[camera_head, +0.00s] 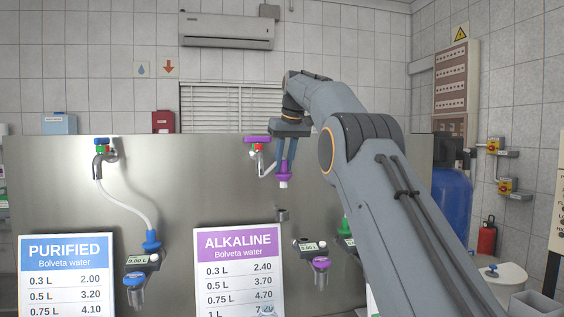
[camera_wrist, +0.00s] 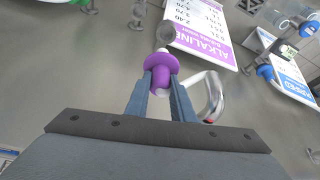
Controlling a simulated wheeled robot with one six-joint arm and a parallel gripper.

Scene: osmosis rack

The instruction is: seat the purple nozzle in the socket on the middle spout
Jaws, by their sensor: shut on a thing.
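The purple nozzle (camera_head: 284,171), with a white tip pointing down, is held in front of the steel panel. My gripper (camera_head: 285,163) is shut on it; in the wrist view, the two blue-grey fingers (camera_wrist: 161,82) flank the purple nozzle body (camera_wrist: 160,68). The middle spout has a purple-handled tap (camera_head: 258,140) with a white hose (camera_head: 264,165), just left of the nozzle. A small grey cup-like socket (camera_head: 282,214) sits on the panel below the nozzle, apart from it. In the wrist view a grey rounded part (camera_wrist: 165,34) lies beyond the white tip. The socket's opening is not clearly seen.
The purple ALKALINE sign (camera_head: 239,262) stands below left of the socket. A display with a purple-topped nozzle (camera_head: 320,264) is at lower right. The blue spout nozzle (camera_head: 151,241) and PURIFIED sign (camera_head: 67,272) are left. My arm hides the panel's right part.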

